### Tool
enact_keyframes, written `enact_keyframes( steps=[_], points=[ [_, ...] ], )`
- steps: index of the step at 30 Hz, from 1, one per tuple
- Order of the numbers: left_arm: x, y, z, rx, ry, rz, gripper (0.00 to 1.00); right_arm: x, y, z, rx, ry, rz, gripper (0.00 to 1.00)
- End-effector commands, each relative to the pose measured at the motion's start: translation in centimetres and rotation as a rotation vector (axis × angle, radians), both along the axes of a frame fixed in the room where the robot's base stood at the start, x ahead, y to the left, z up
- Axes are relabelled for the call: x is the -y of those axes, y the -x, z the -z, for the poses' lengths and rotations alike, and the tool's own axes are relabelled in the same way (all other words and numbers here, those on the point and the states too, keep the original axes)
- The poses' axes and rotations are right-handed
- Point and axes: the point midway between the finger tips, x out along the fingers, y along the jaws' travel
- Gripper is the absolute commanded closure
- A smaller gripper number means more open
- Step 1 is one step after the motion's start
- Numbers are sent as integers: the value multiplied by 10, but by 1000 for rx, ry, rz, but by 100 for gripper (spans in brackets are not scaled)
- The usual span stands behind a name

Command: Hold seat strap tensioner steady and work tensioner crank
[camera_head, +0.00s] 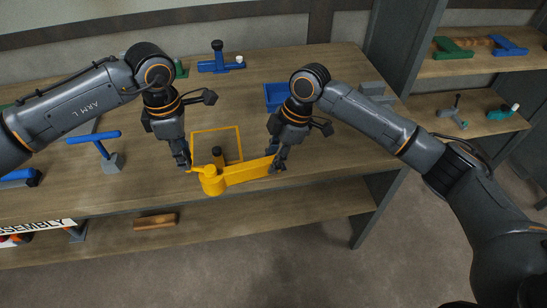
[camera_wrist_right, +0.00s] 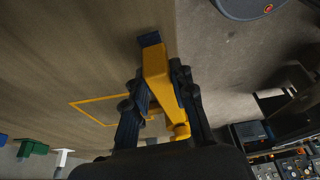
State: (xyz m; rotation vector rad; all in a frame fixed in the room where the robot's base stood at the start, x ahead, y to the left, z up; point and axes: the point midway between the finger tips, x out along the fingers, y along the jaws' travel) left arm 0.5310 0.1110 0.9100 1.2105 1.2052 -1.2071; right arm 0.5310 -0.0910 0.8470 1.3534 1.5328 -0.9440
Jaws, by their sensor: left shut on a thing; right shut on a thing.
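The yellow seat strap tensioner (camera_head: 243,174) is at the front edge of the workbench. It has a round hub at its left, a wide bar running right, and a thin arm reaching left. A dark knob (camera_head: 217,154) stands just behind the hub. My left gripper (camera_head: 188,166) is shut on the thin left arm. My right gripper (camera_head: 277,166) is shut on the right end of the bar. In the right wrist view the yellow bar (camera_wrist_right: 157,72) runs between my right fingers. I cannot tell which yellow part is the crank.
A yellow square outline (camera_head: 240,143) is marked on the bench (camera_head: 330,143) behind the tensioner. A blue bin (camera_head: 275,94) stands behind my right gripper, and a blue T-shaped tool (camera_head: 95,140) is at the left. A lower shelf (camera_head: 300,212) holds a wooden block (camera_head: 155,221).

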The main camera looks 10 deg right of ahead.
Motion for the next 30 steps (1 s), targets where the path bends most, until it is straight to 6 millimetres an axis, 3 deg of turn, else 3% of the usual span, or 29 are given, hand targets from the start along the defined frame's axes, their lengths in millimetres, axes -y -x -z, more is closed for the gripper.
enact_keyframes(
  steps=[3, 4, 8, 20, 30],
  points=[
    [-3, 24, 0, 2, 0, 4, 97, 2, 2, 6, -10, 9, 0, 100],
    [-3, 25, 0, 2, 0, 1, 72, 2, 2, 6, -10, 9, 0, 100],
    [-3, 23, 0, 1, -1, -1, 48, 2, 2, 6, -10, 9, 0, 100],
    [-3, 23, -7, 1, -1, -1, 48, 2, 2, 6, -8, 9, 1, 100],
    [-2, 24, -74, 6, 0, -1, 48, 2, 2, 6, -8, 9, 1, 100]
  ],
)
